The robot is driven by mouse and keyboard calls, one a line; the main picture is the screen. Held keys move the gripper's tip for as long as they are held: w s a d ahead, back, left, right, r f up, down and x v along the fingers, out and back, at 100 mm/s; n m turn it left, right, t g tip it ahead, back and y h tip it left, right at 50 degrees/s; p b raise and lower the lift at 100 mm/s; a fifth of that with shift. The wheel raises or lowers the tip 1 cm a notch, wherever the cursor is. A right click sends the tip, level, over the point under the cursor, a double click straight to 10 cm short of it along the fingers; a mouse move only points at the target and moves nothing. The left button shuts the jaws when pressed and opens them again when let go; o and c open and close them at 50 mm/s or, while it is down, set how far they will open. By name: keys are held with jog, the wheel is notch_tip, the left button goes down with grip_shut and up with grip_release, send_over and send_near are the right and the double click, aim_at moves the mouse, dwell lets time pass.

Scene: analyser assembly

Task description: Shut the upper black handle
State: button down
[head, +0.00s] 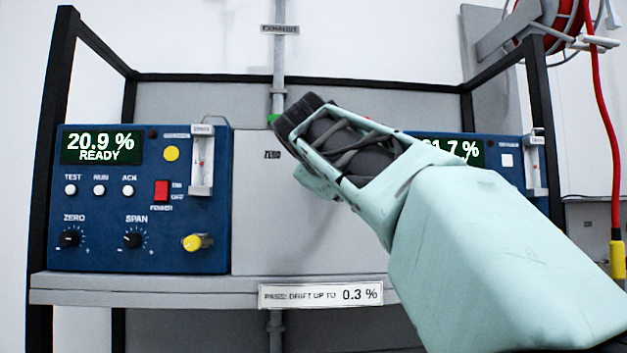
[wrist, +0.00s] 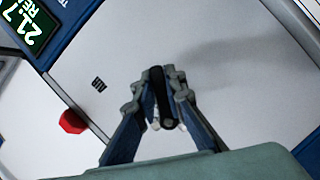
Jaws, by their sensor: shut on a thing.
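My gripper (head: 292,122) is in front of the grey panel between the two blue analysers in the head view. In the wrist view its fingers (wrist: 162,88) are closed on both sides of a black handle (wrist: 158,98), a short dark bar with a rounded near end. The handle stands out in front of the pale panel. In the head view my gripper and arm cover the handle, so its angle and what it is fixed to cannot be told there.
The left blue analyser (head: 120,205) reads 20.9 %. My arm partly covers the right one (head: 515,160). A green part (head: 273,118) shows beside my fingertips under a vertical pipe (head: 279,60). A red knob (wrist: 72,122) shows in the wrist view. A shelf (head: 150,283) runs below.

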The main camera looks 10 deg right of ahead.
jog(key=shift+a+f+m+g+y+p, duration=0.3)
jog(key=shift+a+m+y+p, duration=0.25)
jog(key=shift+m+y, duration=0.6)
jog(key=shift+a+f+m+g+y+p, duration=0.15)
jog(key=shift+a+f+m+y+p, duration=0.35)
jog(key=shift+m, duration=1.1)
jog(key=shift+a+f+m+g+y+p, duration=0.25)
jog(key=shift+a+m+y+p, duration=0.25)
jog(key=shift+m+y, duration=0.7)
jog(key=shift+a, duration=0.15)
jog(key=c, duration=2)
grip_release()
jog(key=shift+o, duration=0.2)
jog(key=shift+h, duration=0.25)
